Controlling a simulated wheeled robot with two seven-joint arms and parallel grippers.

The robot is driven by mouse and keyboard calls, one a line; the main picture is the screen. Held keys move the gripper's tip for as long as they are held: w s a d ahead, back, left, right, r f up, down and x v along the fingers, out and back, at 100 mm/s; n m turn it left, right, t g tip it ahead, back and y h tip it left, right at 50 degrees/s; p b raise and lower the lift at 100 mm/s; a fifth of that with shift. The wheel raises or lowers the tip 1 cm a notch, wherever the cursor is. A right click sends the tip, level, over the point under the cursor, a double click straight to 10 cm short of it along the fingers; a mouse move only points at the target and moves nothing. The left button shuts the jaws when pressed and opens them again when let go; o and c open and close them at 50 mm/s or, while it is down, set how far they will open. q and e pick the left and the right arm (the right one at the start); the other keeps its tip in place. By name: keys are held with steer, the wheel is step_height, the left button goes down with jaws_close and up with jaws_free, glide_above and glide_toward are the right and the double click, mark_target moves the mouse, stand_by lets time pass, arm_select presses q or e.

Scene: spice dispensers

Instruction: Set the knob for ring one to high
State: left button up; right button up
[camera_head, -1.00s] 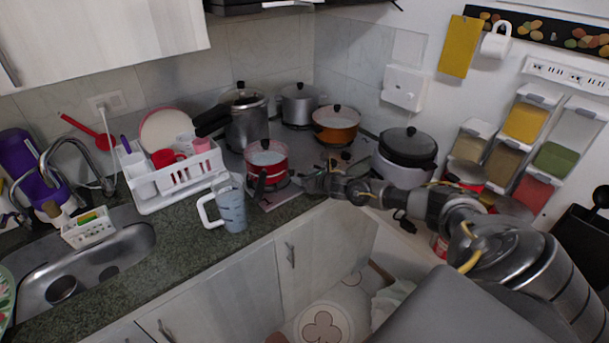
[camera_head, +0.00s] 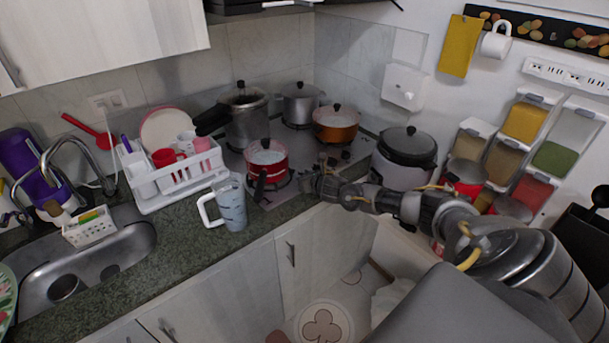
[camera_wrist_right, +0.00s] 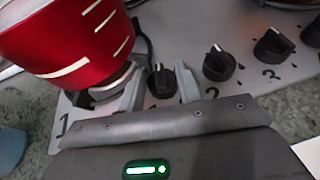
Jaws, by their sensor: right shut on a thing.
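The stove top (camera_head: 345,152) carries a row of black knobs along its front edge. My right gripper (camera_head: 306,184) is at that edge, right of the red pot (camera_head: 266,158). In the right wrist view, its fingers (camera_wrist_right: 160,88) are shut on a small black knob (camera_wrist_right: 161,79), one finger on each side. The knob's white mark points away from the gripper. A printed "1" (camera_wrist_right: 62,127) shows to the left. To the right are a second knob (camera_wrist_right: 218,65) above a "2" and a third knob (camera_wrist_right: 273,45) above a "3". My left gripper is not in view.
The red pot (camera_wrist_right: 65,40) stands close to the left finger. A mug (camera_head: 231,206) stands on the counter left of the gripper. An orange pot (camera_head: 336,126) is behind, and a lidded pot (camera_head: 405,148) stands to the right.

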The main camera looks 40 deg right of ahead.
steer(key=m+h, duration=0.2)
steer(key=m+g+h, duration=0.1)
steer(key=m+h, duration=0.1)
steer(key=shift+w+a+r+g+h, duration=0.1)
steer(key=shift+a+g+h, duration=0.1)
steer(key=shift+g+h, duration=0.1)
steer(key=o, duration=1)
steer(key=b+v, duration=0.2)
steer(key=v, duration=0.8)
steer(key=shift+s+a+r+b, duration=0.15)
steer(key=shift+s+a+b, duration=0.05)
steer(key=shift+s+b, duration=0.15)
